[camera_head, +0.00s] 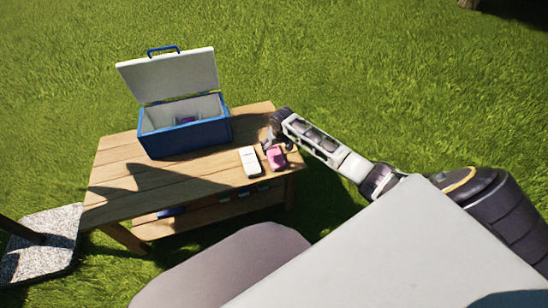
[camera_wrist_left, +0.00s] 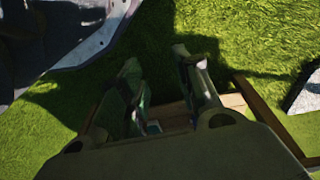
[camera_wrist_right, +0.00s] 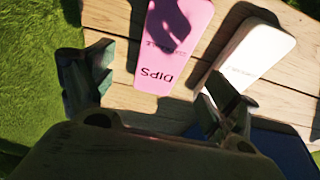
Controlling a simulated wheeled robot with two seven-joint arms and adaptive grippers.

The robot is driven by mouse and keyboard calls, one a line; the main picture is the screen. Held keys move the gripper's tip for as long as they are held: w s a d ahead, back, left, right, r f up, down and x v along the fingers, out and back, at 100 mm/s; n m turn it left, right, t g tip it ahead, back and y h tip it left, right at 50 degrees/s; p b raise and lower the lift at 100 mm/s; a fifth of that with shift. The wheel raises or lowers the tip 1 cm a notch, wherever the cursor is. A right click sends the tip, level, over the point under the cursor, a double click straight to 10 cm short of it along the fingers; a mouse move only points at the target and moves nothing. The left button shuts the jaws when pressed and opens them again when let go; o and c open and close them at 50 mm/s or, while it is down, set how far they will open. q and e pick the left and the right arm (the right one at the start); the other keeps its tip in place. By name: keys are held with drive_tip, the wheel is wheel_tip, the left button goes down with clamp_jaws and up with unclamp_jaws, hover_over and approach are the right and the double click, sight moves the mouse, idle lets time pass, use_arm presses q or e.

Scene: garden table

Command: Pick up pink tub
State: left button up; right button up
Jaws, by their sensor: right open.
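The pink tub (camera_head: 276,157) stands near the right end of the wooden table. In the right wrist view the pink tub (camera_wrist_right: 172,50) shows its lid, marked "DIPS", with a shadow across its far part. My right gripper (camera_head: 272,130) is just behind the tub in the head view. In its wrist view, the right gripper (camera_wrist_right: 158,68) is open and empty, with the tub's near end between and beyond its fingers. My left gripper (camera_wrist_left: 156,60) has its fingers apart and nothing between them; it is not seen in the head view.
A white tub (camera_head: 250,160) stands close to the left of the pink one. A blue cooler (camera_head: 188,138) with its lid up is at the table's back. The wooden table (camera_head: 140,185) is clear at front left. A lower shelf (camera_head: 200,216) holds several small things.

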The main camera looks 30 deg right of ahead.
sight(274, 154)
use_arm(q)
drive_tip(key=shift+d+r, duration=0.15)
drive_tip(key=shift+r, duration=0.4)
use_arm(e)
drive_tip(key=shift+f, duration=0.3)
use_arm(q)
drive_tip(key=shift+f, duration=0.1)
use_arm(e)
drive_tip(key=shift+w+f, duration=0.1)
drive_tip(key=shift+f, duration=0.2)
drive_tip(key=shift+w+f+b, duration=0.15)
drive_tip(key=shift+f+b, duration=0.35)
drive_tip(key=shift+f, duration=0.1)
drive_tip(key=shift+b+x, duration=0.55)
drive_tip(key=shift+x, duration=0.6)
drive_tip(key=shift+a+f, duration=0.15)
drive_tip(key=shift+f, duration=0.15)
drive_tip(key=shift+w+f, duration=0.2)
drive_tip(key=shift+f, duration=0.05)
use_arm(q)
drive_tip(key=r, duration=0.3)
drive_tip(key=shift+w+d+r+t, duration=0.15)
drive_tip(key=shift+w+d+t, duration=0.15)
drive_tip(key=shift+w+d, duration=0.05)
drive_tip(key=shift+w, duration=0.15)
use_arm(e)
drive_tip(key=shift+c, duration=0.5)
